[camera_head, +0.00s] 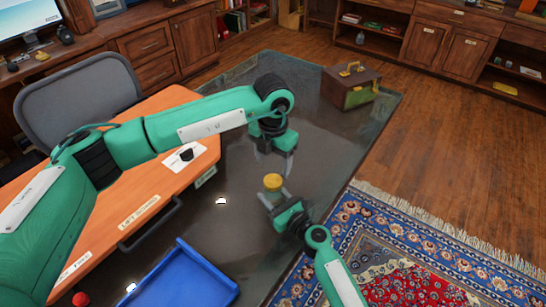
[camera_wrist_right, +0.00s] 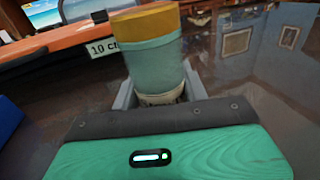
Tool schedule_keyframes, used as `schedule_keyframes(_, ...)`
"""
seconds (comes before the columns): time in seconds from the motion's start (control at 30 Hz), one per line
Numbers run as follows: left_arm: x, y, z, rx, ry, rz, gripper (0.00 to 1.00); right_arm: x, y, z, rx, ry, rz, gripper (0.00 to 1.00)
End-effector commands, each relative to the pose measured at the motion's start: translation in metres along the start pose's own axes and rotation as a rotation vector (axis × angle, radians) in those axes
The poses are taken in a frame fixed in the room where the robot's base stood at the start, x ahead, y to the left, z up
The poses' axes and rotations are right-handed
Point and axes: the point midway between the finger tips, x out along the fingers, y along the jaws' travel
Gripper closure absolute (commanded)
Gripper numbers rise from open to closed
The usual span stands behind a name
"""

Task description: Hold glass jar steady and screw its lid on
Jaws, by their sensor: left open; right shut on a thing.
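The glass jar (camera_wrist_right: 155,65) is greenish and see-through, with a pale band low down. It stands roughly upright between the fingers of my right gripper (camera_wrist_right: 158,98), which is shut on it. The yellow lid (camera_wrist_right: 145,22) sits on top of the jar; whether it is threaded tight I cannot tell. In the head view the lid (camera_head: 272,182) shows over the glossy dark tabletop, at the tips of my right gripper (camera_head: 272,197). My left gripper (camera_head: 273,166) points down, open and empty, a little beyond the lid and apart from it.
A blue tray (camera_head: 190,280) lies at the front. An orange board (camera_head: 140,205) with labels and a white card (camera_head: 184,157) is on the left. A green and brown case (camera_head: 352,86) stands at the far end. The dark tabletop (camera_head: 228,245) is mostly clear.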

Motion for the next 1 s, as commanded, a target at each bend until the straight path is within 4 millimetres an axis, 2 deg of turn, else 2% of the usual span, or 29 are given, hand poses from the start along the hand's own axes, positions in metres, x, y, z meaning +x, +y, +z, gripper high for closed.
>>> schedule_keyframes(0.3, 0.049, 0.0, -0.001, 0.0, 0.002, -0.001, 0.35, 0.0, 0.0, 0.0, 0.0, 0.0, 0.0, 1.0)
schedule_keyframes(0.43, 0.064, 0.0, 0.0, 0.0, 0.001, 0.0, 0.35, 0.0, 0.0, 0.0, 0.0, 0.0, 0.0, 1.0)
schedule_keyframes(0.6, 0.073, 0.0, 0.0, 0.0, 0.001, 0.0, 0.35, 0.0, 0.0, 0.0, 0.0, 0.0, 0.0, 1.0)
schedule_keyframes(0.87, 0.073, 0.0, 0.0, 0.0, 0.0, 0.0, 0.35, 0.0, 0.0, 0.0, 0.0, 0.0, 0.0, 1.0)
schedule_keyframes(1.0, 0.073, 0.0, 0.0, 0.0, 0.0, 0.0, 0.6, 0.0, 0.0, 0.0, 0.0, 0.0, 0.0, 1.0)
